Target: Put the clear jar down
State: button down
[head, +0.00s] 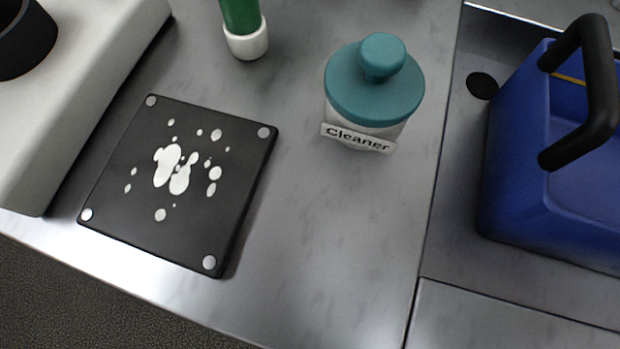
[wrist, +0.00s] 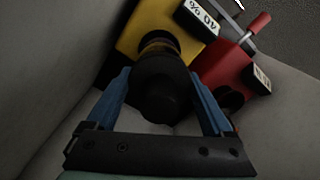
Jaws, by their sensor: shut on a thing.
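In the wrist view the blue fingers of my gripper (wrist: 160,103) are shut on a dark, round-topped thing (wrist: 158,82). Its lower part is hidden, and I cannot tell whether it is the clear jar. My gripper does not show in the head view. There, a jar (head: 365,95) with a teal knobbed lid, a pale body and a label reading "Cleaner" stands upright on the grey bench (head: 320,230), with nothing holding it.
A black plate (head: 130,205) with white spots lies on the bench. A green-and-white thing (head: 246,35) stands behind; a blue box (head: 520,195) with a black handle is right. The wrist view shows a labelled yellow thing (wrist: 137,32) and a red thing (wrist: 220,68) near the gripper.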

jog(key=shift+w+f+b, duration=0.1)
jog(key=shift+f+b, duration=1.3)
jog(key=shift+f, duration=2)
jog(key=shift+f, duration=0.15)
grip_release()
notch_tip(320, 180, up, 12)
jog(key=p, duration=0.5)
